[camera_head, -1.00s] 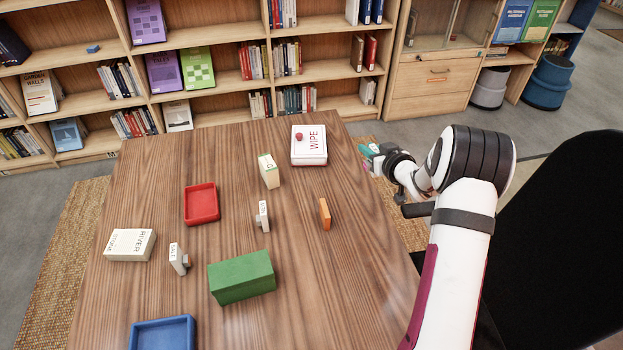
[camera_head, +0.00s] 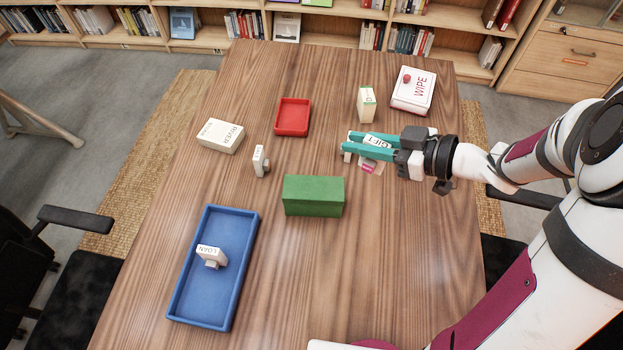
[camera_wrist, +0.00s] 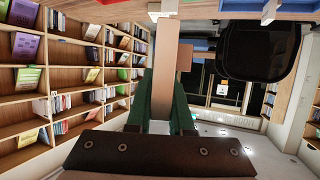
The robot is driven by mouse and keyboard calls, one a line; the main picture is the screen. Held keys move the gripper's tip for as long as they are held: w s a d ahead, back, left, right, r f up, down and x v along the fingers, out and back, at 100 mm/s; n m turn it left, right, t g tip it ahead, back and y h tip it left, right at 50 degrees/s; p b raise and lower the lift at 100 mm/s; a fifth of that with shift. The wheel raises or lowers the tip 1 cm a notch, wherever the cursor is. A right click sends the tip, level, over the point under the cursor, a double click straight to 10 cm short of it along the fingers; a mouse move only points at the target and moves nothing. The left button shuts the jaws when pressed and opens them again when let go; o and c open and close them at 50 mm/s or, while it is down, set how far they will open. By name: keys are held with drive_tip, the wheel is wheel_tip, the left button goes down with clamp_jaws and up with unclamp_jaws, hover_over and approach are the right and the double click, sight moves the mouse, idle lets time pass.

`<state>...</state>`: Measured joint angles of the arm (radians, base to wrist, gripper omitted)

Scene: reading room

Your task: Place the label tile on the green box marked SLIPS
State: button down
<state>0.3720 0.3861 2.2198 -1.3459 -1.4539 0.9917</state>
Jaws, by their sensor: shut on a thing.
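My gripper (camera_head: 362,145), with teal fingers, is shut on a pale label tile (camera_head: 379,142) that seems to read GIFT. It is above the table's right half, right of and beyond the green box. The fingers cover part of the tile. A tan piece (camera_wrist: 165,60) shows between the fingers in the wrist view. A small white piece (camera_head: 347,157) shows by the fingertips and a pink-and-white piece (camera_head: 371,166) beneath; I cannot tell whether either is held. The green box (camera_head: 314,196) stands mid-table with a bare top; no SLIPS lettering is visible.
A blue tray (camera_head: 184,309) at front left holds a LOAN block (camera_head: 211,255). Another white block (camera_head: 259,160) stands left of the green box. A RIVER box (camera_head: 220,136), red tray (camera_head: 293,117), cream box (camera_head: 366,104) and WIPE box (camera_head: 414,91) stand farther back.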

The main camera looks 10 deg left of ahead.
drive_tip(key=a+f, duration=0.2)
drive_tip(key=a, duration=0.1)
drive_tip(key=a+f, duration=0.2)
drive_tip(key=a, duration=0.1)
drive_tip(key=w+a+f, duration=0.1)
drive_tip(key=a+f, duration=0.1)
drive_tip(key=a, duration=0.2)
drive_tip(key=shift+a+f, duration=0.1)
drive_tip(key=shift+f, duration=0.1)
wheel_tip(320, 180, down, 3)
drive_tip(key=shift+a+f, duration=0.1)
drive_tip(key=shift+f, duration=0.35)
drive_tip(key=c, duration=0.8)
unclamp_jaws()
drive_tip(key=shift+f, duration=0.15)
